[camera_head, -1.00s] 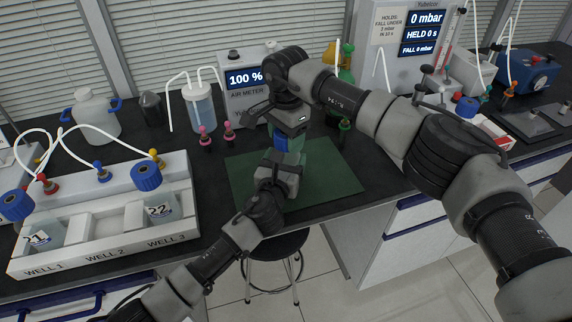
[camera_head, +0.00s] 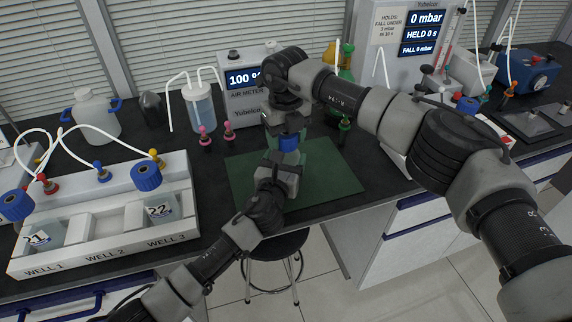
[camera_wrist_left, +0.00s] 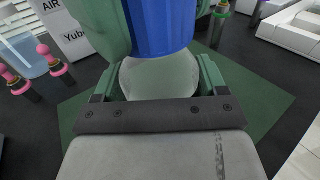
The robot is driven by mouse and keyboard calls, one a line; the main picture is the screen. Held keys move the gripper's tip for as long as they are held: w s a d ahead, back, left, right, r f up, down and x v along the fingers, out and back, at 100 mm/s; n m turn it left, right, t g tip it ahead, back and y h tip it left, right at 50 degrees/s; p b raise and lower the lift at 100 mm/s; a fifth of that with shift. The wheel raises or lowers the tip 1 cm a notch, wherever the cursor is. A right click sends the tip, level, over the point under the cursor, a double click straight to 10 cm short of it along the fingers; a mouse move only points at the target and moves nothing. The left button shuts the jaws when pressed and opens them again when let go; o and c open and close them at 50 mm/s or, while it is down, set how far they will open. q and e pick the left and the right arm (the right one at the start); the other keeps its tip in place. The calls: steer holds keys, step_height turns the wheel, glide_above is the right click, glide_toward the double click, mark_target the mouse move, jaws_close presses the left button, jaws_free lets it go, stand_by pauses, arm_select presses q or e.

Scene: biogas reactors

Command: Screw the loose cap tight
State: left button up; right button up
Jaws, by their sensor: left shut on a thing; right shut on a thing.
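A bottle stands over the green mat (camera_head: 335,175), mostly hidden by my grippers. Its blue cap (camera_head: 288,143) shows between them, and is large in the left wrist view (camera_wrist_left: 160,25). My left gripper (camera_head: 280,168) is shut on the bottle's pale body (camera_wrist_left: 160,78), with a green finger on each side of it. My right gripper (camera_head: 287,128) comes down from above and is shut on the blue cap. The cap sits on top of the bottle; its thread is hidden, so I cannot tell how tight it is.
A white rack (camera_head: 105,225) with bottles 21 and 22 in wells 1 and 3 stands at the left. The air meter (camera_head: 243,85) and a tubed jar (camera_head: 200,107) are behind the mat. Pink-topped fittings (camera_head: 204,134) stand near its left edge. The mat's right part is clear.

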steer(key=m, duration=0.6)
arm_select(q)
steer(key=shift+f, duration=0.1)
arm_select(e)
steer(key=o, duration=1.1)
steer(key=shift+r, duration=0.1)
step_height(320, 180, up, 12)
arm_select(q)
steer(key=o, duration=1.8)
steer(key=shift+c, duration=0.2)
